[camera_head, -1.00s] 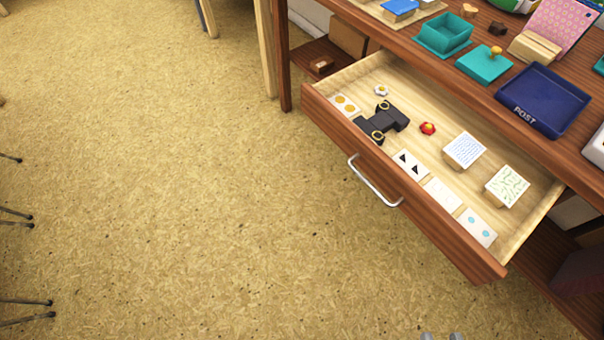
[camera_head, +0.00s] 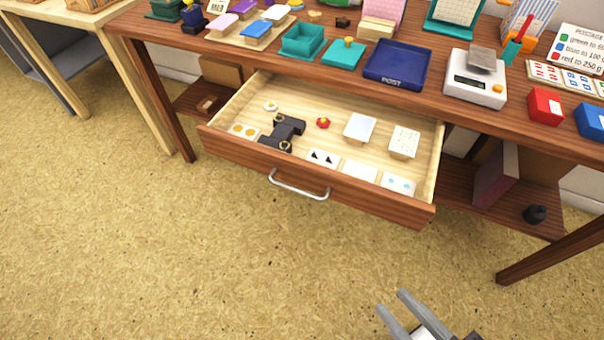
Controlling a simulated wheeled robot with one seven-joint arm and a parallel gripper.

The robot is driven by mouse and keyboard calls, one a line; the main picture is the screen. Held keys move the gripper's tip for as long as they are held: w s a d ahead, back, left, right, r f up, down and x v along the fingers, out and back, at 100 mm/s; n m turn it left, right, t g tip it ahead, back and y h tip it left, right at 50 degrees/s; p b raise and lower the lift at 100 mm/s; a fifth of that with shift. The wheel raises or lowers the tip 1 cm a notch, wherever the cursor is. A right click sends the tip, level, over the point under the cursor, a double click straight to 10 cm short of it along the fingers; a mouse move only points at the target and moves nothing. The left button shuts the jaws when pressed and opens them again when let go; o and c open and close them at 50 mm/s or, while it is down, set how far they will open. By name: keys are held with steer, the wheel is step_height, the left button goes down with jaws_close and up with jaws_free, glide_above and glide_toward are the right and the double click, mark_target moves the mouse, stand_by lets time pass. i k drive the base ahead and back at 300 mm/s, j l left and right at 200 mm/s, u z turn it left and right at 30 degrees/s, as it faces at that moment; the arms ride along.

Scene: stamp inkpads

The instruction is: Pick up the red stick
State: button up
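A red stick (camera_head: 525,33) shows at the right of the table, its lower end at a teal piece (camera_head: 512,52); I cannot tell whether it stands in that piece or is joined to it. It is behind and right of the white scale. My gripper (camera_head: 393,302) is at the bottom of the picture, over the floor and in front of the table, far from the stick. Its two grey fingers are apart with nothing between them.
An open drawer (camera_head: 330,200) with stamps and a black object juts out from the table. The white scale (camera_head: 475,88), blue POST tray (camera_head: 397,80), red box (camera_head: 545,107) and blue box (camera_head: 590,121) crowd the tabletop. The floor in front is clear.

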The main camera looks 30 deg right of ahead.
mark_target(530, 18)
steer(key=z, duration=1.35)
steer(key=j, duration=0.15)
steer(key=i+z, duration=0.05)
